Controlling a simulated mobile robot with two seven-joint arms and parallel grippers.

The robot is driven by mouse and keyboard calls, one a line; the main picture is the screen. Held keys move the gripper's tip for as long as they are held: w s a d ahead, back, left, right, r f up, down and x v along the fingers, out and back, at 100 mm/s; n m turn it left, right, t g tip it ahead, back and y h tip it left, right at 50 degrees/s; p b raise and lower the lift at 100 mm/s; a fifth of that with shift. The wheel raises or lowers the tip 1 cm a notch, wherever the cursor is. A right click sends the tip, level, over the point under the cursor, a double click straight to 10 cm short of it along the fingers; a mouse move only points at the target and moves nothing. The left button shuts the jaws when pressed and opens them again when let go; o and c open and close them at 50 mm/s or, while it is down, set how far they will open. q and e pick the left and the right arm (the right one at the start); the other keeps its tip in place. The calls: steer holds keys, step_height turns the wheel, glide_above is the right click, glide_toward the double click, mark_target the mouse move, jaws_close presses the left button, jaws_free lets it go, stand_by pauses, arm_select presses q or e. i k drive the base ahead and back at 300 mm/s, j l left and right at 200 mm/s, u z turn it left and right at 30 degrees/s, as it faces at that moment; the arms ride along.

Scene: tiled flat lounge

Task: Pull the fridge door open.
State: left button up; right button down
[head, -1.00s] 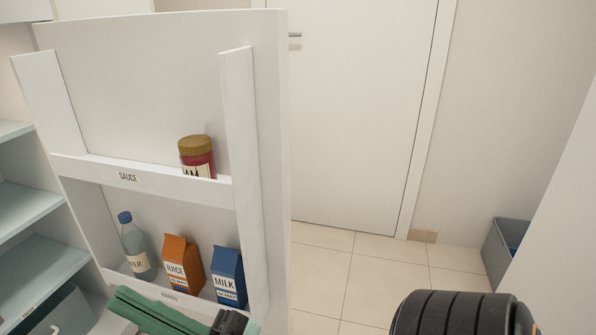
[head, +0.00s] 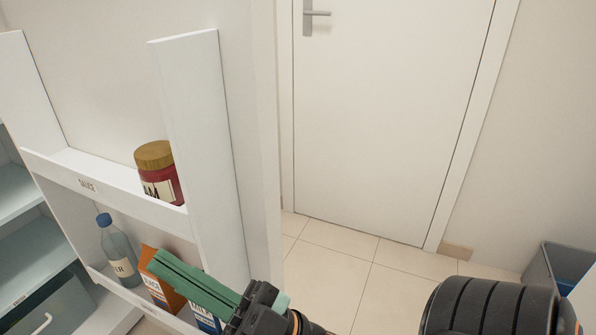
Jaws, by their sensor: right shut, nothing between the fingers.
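The white fridge door (head: 195,120) stands open at the left, its inner side with racks facing me. Fridge shelves (head: 25,250) show at the far left. The door's upper rack holds a jam jar (head: 160,175). Its lower rack holds a water bottle (head: 118,255), an orange juice carton (head: 150,268) and a blue milk carton (head: 205,318), the cartons partly hidden by my gripper. My right gripper (head: 165,268), with green fingers, is shut and empty. It lies in front of the lower rack; I cannot tell whether it touches the door. My left gripper is out of view.
A closed white room door (head: 390,110) with a lever handle stands behind. The tiled floor (head: 345,270) between it and the fridge door is clear. A grey bin (head: 545,275) with something blue inside stands at the right by the wall.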

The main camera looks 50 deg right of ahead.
mark_target(84, 84)
steer(key=l, duration=0.85)
steer(key=l+u, duration=0.25)
steer(key=l, duration=0.25)
steer(key=l+u, duration=0.25)
steer(key=l, duration=0.25)
